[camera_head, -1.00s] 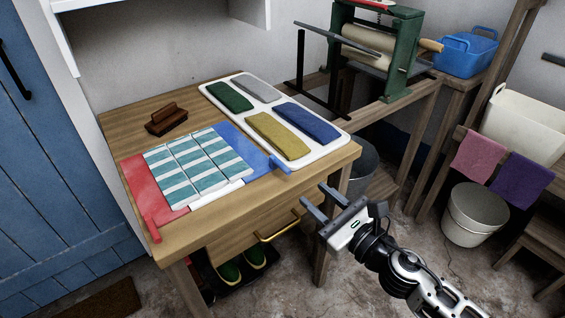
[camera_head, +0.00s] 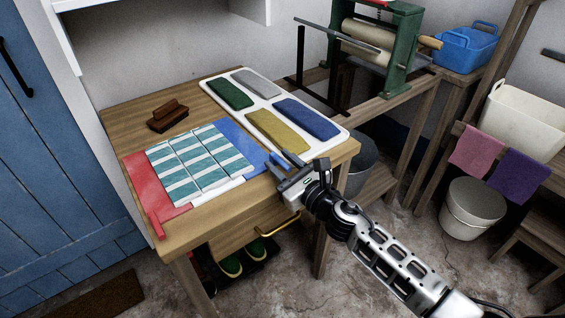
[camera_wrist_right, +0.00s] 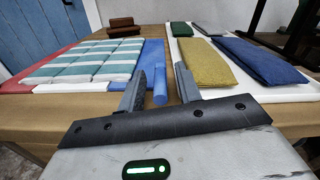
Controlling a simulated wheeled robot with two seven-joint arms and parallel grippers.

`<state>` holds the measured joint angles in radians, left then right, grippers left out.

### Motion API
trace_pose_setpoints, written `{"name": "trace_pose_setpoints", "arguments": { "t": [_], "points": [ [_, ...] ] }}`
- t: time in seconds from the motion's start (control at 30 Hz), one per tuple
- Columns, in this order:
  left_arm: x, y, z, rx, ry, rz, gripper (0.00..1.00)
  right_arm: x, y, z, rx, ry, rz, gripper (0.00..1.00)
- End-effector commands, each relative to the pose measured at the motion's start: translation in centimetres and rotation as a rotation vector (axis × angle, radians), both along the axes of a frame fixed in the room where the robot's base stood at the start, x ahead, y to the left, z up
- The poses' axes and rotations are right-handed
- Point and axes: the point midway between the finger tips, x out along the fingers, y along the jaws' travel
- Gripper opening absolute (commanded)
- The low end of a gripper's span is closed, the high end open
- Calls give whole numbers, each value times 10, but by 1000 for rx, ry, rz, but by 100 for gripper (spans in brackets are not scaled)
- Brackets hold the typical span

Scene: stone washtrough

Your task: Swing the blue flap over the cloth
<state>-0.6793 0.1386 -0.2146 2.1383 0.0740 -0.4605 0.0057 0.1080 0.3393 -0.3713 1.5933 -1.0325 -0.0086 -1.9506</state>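The striped teal and white cloth (camera_head: 200,163) lies flat, with fold lines, on the folding board on the table. The blue flap (camera_head: 243,143) lies flat at the cloth's right side, uncovered, with a blue tab at its near right corner. In the wrist view the blue flap (camera_wrist_right: 152,54) lies just beyond my fingers. My right gripper (camera_head: 282,160) is at the table's front edge by that tab. In the wrist view its fingers (camera_wrist_right: 161,76) are apart, with the blue tab (camera_wrist_right: 160,88) showing in the gap between them, apparently untouched. My left gripper is out of view.
The red flap (camera_head: 139,176) lies left of the cloth and a white flap (camera_head: 216,193) in front. A white tray (camera_head: 335,140) of folded coloured cloths stands close right of the blue flap. A brown wooden brush (camera_head: 167,117) sits behind. A drawer with a brass handle (camera_head: 277,226) is below.

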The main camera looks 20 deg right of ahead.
Motion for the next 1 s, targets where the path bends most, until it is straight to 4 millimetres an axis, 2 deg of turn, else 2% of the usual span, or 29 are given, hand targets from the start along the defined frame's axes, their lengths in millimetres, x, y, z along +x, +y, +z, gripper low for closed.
{"name": "trace_pose_setpoints", "arguments": {
  "t": [0.03, 0.1, 0.13, 0.57, 0.87, 1.0],
  "points": [
    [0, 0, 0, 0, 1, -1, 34, 0, 0, 0, 0, 0, 0, 26],
    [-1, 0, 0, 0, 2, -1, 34, 0, 0, 0, 0, 0, 0, 6],
    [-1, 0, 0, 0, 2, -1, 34, 0, 0, 0, 0, 0, 0, 0],
    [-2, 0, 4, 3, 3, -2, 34, -1, 0, 5, -56, -18, -1, 0],
    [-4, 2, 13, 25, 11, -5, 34, -4, 8, 22, -254, -89, 0, 0],
    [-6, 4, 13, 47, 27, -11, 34, -5, 19, 31, -378, -135, 10, 0]
  ]
}}
